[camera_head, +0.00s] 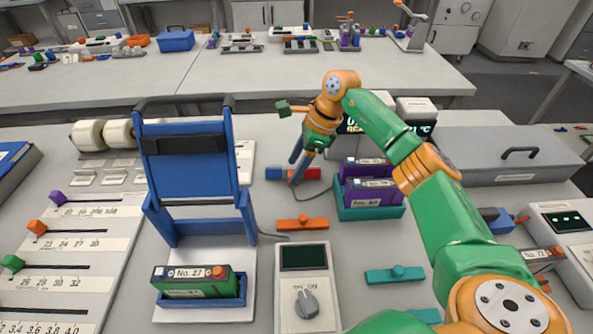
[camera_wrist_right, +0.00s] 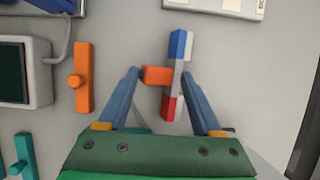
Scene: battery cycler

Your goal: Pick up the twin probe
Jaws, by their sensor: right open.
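The twin probe is a short bar with a blue end and a red end. In the head view it lies on the bench, its red end (camera_head: 307,173) to the right and its middle hidden by my gripper fingers. In the right wrist view the probe (camera_wrist_right: 180,45) has a blue end at the top, a red end below and an orange piece sticking out to the left. My right gripper (camera_head: 296,169) is open; its blue fingers (camera_wrist_right: 162,72) stand on either side of the probe's middle and orange piece. I cannot tell whether they touch it. My left gripper is out of view.
An orange knobbed bar (camera_head: 302,222) and a meter with a dial (camera_head: 304,284) are nearby. A teal holder (camera_head: 372,212) with purple batteries (camera_head: 372,192) stands close to the right. A blue stand (camera_head: 190,185) is to the left. A thin grey cable runs near the probe.

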